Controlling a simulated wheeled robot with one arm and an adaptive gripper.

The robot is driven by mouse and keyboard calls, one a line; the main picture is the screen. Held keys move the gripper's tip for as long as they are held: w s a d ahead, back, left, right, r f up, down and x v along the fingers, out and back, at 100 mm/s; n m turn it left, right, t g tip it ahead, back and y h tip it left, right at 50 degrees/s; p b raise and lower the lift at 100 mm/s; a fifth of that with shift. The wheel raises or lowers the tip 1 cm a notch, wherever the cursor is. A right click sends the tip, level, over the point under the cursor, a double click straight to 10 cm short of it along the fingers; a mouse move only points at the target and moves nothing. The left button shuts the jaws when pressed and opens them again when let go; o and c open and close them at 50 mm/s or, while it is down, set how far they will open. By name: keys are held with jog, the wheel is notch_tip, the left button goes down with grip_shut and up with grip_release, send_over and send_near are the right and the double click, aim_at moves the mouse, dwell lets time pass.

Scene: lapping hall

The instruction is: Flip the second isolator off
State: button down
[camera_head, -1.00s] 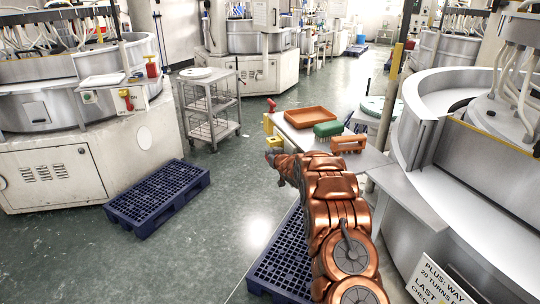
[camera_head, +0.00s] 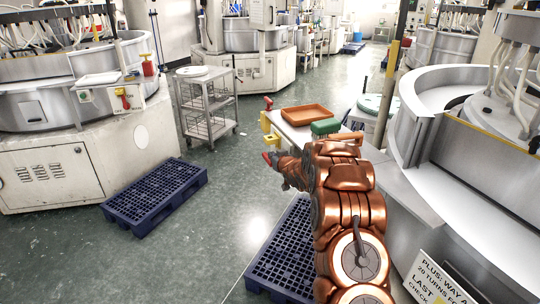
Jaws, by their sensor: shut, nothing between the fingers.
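A small red part shows on the front of the back machine (camera_head: 258,72), too small to make out. Two yellow blocks sit at the near bench's left end, an upper one (camera_head: 265,122) and a lower one (camera_head: 272,141). I cannot tell which thing is the second isolator. My gripper (camera_head: 274,162) is shut and empty, just below the lower yellow block. A red piece shows at its tip; I cannot tell whether it belongs to the gripper. My arm hides part of the bench.
The bench holds an orange tray (camera_head: 306,114) and a green brush (camera_head: 325,127). A blue pallet (camera_head: 157,193) lies left, another (camera_head: 284,253) lies beside my arm. A wire trolley (camera_head: 207,105) stands behind. A round steel machine (camera_head: 420,115) bounds the right. Floor between the pallets is clear.

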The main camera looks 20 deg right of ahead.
jog(key=v, duration=0.6)
jog(key=shift+w, duration=0.1)
